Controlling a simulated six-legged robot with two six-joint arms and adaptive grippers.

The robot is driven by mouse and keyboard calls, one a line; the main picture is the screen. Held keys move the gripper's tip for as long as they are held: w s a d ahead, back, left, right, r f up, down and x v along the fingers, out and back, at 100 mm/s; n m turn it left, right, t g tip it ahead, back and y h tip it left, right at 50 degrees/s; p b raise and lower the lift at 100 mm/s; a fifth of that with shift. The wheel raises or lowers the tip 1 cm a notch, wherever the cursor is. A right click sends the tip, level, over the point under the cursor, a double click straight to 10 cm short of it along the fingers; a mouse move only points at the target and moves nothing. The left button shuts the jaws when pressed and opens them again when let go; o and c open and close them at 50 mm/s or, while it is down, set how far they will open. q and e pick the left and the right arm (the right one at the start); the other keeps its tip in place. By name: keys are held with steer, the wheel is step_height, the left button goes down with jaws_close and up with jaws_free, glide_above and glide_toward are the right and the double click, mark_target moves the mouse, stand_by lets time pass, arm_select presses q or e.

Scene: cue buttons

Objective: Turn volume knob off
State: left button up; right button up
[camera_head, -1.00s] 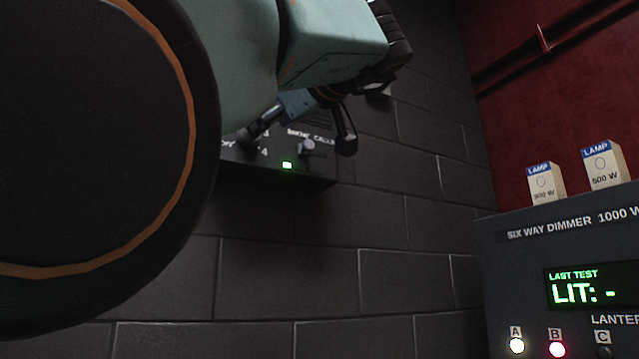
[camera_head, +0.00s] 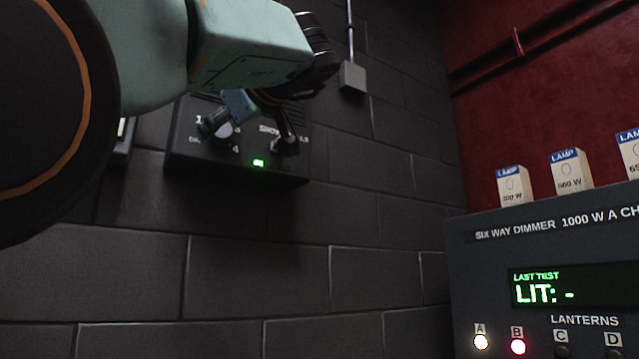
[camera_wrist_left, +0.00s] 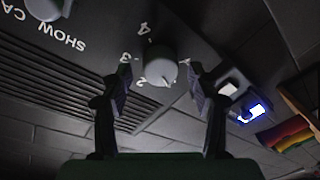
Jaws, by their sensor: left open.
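The volume knob (camera_wrist_left: 161,66) is a round pale grey knob on a dark wall panel, with numbers printed around it. In the left wrist view it sits between the fingers of my left gripper (camera_wrist_left: 157,92), which is open with a gap on both sides of it. In the head view the volume knob (camera_head: 229,133) is partly hidden by my left gripper (camera_head: 249,136). My right gripper is not in view.
A second knob (camera_head: 284,146), labelled for show calls, is beside the right finger. A green light (camera_head: 258,162) glows on the panel. A dimmer box (camera_head: 480,255) with lit buttons and lamp cartons (camera_head: 571,171) stands at the right. A grey wall box (camera_head: 352,78) is above.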

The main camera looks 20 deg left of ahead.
arm_select(q)
steer(key=shift+w, duration=0.15)
steer(key=shift+w+a+f, duration=0.1)
steer(key=shift+a+f, duration=0.05)
steer(key=c, duration=0.3)
steer(key=shift+a, duration=0.1)
steer(key=c, duration=0.9)
